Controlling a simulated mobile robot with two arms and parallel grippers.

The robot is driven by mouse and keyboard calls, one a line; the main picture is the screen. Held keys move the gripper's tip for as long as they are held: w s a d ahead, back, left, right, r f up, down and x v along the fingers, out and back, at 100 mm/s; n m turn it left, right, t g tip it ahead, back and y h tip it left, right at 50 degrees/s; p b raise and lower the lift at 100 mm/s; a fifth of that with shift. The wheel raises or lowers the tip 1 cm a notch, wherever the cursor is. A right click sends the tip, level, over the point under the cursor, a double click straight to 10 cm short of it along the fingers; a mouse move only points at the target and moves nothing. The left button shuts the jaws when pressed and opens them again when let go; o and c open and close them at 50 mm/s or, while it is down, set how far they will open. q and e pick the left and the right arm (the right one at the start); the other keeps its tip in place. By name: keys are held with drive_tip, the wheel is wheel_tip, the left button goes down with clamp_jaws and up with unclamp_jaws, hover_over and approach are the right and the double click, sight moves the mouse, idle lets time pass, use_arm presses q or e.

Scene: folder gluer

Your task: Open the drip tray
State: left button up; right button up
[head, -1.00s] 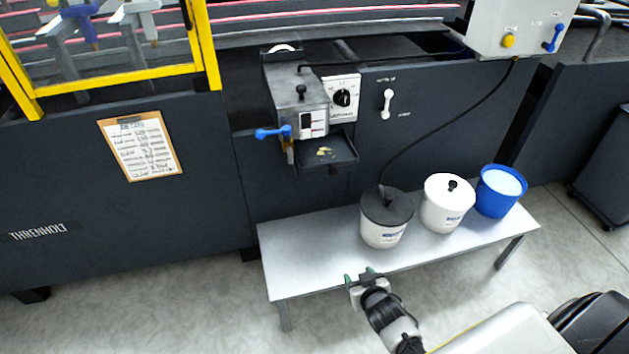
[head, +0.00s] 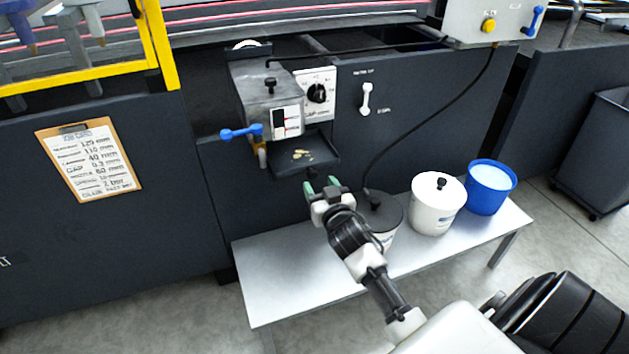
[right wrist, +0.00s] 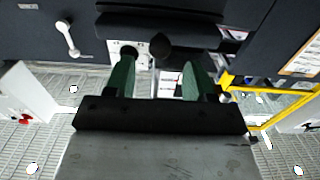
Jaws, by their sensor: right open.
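The drip tray (head: 325,158) is a dark, shallow tray with pale yellowish bits in it. It sits under the grey glue unit (head: 268,90) on the machine's front. My right gripper (head: 321,186) is open and empty, just below and in front of the tray's front edge in the head view. In the right wrist view, its green fingers (right wrist: 158,78) stand apart, with a dark round knob (right wrist: 161,45) beyond them, between the tips. The dark tray front (right wrist: 195,22) appears above; whether the knob belongs to it is hard to tell. My left gripper is not in view.
A blue-handled lever (head: 240,132) sticks out left of the tray. A dial panel (head: 316,95) and white handle (head: 367,98) are to the right. Below, a bench (head: 290,275) holds a dark-lidded pot (head: 385,212), a white pot (head: 438,205) and a blue bucket (head: 490,190).

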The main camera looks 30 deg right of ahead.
sight(314, 176)
drive_tip(key=shift+x, duration=1.95)
clamp_jaws()
drive_tip(key=shift+s, duration=0.1)
